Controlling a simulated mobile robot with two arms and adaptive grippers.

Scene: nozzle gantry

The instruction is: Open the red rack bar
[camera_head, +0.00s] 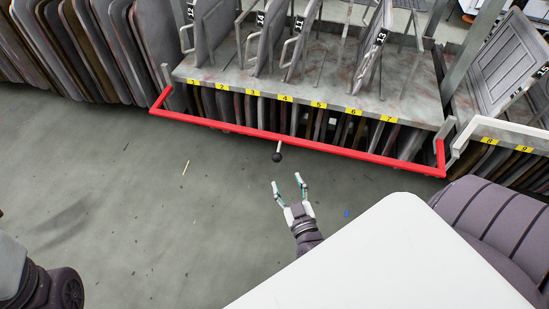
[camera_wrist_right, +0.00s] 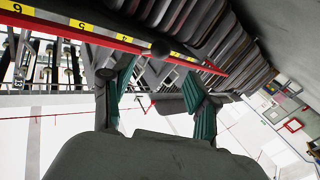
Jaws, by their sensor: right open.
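The red rack bar (camera_head: 300,143) runs across the front of the rack, below the yellow number labels, with bent ends at both sides. A black ball knob (camera_head: 277,157) on a short stem hangs from its middle. My right gripper (camera_head: 287,180) is open and empty, just in front of and apart from the knob. In the right wrist view the red bar (camera_wrist_right: 95,36) crosses above the open fingers (camera_wrist_right: 160,90), and the knob (camera_wrist_right: 160,48) shows between and beyond them. My left gripper is not in view; only part of a dark arm shows at the lower left.
The rack shelf (camera_head: 320,95) holds upright grey panels, with more panels stored below behind the bar. A white bar (camera_head: 510,133) fronts the neighbouring rack at the right. Grey floor (camera_head: 150,200) in front of the bar is open, with small scraps.

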